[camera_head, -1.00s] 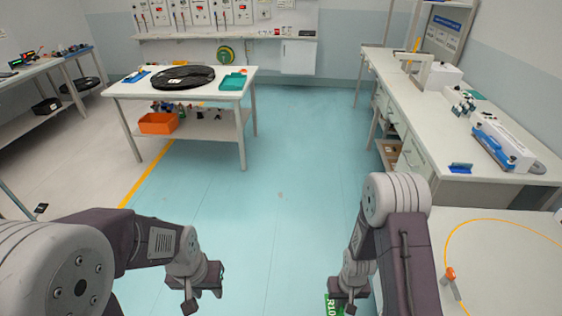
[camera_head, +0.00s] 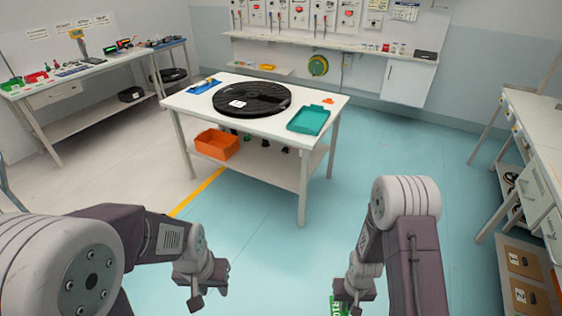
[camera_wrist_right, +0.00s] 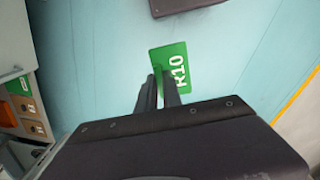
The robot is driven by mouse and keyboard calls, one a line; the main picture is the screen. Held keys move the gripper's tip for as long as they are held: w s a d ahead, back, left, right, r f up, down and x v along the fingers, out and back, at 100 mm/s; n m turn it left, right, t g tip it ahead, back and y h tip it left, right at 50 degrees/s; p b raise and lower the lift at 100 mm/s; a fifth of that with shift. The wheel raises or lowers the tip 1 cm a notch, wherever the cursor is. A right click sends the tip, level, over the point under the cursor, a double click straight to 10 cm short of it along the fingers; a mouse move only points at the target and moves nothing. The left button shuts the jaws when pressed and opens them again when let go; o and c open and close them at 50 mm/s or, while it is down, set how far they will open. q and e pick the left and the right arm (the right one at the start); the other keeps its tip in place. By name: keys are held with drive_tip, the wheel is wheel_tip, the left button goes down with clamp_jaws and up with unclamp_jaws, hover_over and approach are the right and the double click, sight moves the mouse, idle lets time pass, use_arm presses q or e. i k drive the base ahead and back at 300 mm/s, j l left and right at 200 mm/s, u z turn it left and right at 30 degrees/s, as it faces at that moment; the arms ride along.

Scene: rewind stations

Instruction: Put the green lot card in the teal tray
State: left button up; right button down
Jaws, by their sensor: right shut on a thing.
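The green lot card (camera_wrist_right: 169,66) is between the fingertips of my right gripper (camera_wrist_right: 160,90), which is shut on it. White characters reading "R10" show on its face in the right wrist view. In the head view only a bit of the green card (camera_head: 338,305) shows at the bottom edge, below my right gripper (camera_head: 353,292). The teal tray (camera_head: 309,119) lies on the right end of the white table ahead, well beyond both grippers, and looks empty. My left gripper (camera_head: 206,284) hangs over the floor at lower left with its jaws unclear.
The white table (camera_head: 272,124) also holds a large black disc (camera_head: 251,99) and a blue tray (camera_head: 204,86). An orange bin (camera_head: 216,144) sits on its lower shelf. Blue floor lies open before it. A bench with drawers (camera_head: 535,150) stands at right.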

sight(310, 122)
drive_tip(key=i+u, duration=0.15)
drive_tip(key=i, duration=1.95)
